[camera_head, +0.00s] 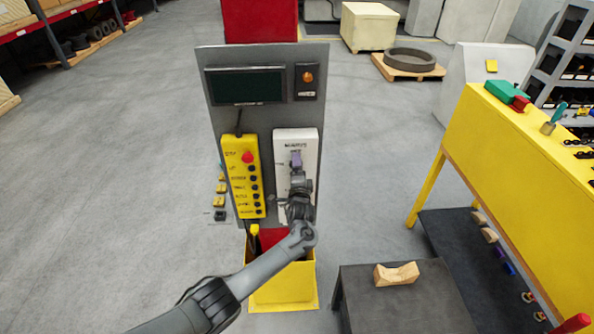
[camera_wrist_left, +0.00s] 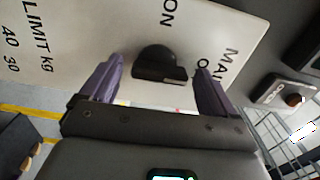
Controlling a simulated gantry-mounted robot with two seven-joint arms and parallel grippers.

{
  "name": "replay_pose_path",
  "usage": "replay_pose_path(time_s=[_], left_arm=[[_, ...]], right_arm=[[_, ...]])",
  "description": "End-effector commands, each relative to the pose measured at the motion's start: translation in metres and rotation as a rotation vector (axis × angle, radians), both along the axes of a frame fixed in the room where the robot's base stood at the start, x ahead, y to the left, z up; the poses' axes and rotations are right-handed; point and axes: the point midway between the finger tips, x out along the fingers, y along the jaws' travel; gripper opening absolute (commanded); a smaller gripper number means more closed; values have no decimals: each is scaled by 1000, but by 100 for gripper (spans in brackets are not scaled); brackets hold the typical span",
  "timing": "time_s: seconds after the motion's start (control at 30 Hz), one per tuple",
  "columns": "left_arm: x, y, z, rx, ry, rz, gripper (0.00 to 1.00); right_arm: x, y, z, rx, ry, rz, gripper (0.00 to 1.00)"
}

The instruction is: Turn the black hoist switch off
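The black hoist switch (camera_wrist_left: 160,66) is a dark knob on a white panel (camera_wrist_left: 75,45), which also shows in the head view (camera_head: 283,148). "ON" is printed above the knob in the left wrist view, and partly covered lettering is to its right. My left gripper (camera_head: 296,161) is in front of the panel's upper part and hides most of the switch in the head view. In the left wrist view its purple fingers (camera_wrist_left: 159,72) are open, one on each side of the knob, with visible gaps. I cannot tell how deep they reach. My right gripper is out of view.
The panel is on a grey stand with a dark display (camera_head: 245,86) and an orange lamp (camera_head: 308,77). A yellow pendant (camera_head: 242,175) with a red button hangs left of the panel. A yellow bin (camera_head: 284,290) is below. A yellow workbench (camera_head: 520,150) stands right.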

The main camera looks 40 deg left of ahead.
Motion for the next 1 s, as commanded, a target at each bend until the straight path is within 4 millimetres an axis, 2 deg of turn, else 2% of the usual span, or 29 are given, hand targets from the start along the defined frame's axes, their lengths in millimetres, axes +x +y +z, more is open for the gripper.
replay_pose_path(time_s=[0.27,0.47,1.0], left_arm=[[-1,-1,0,-1,1,-1,89],[-12,-10,-1,0,0,-1,89],[-70,-61,-1,-1,0,-2,89]], right_arm=[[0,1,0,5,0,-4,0],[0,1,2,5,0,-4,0],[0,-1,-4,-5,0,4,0]])
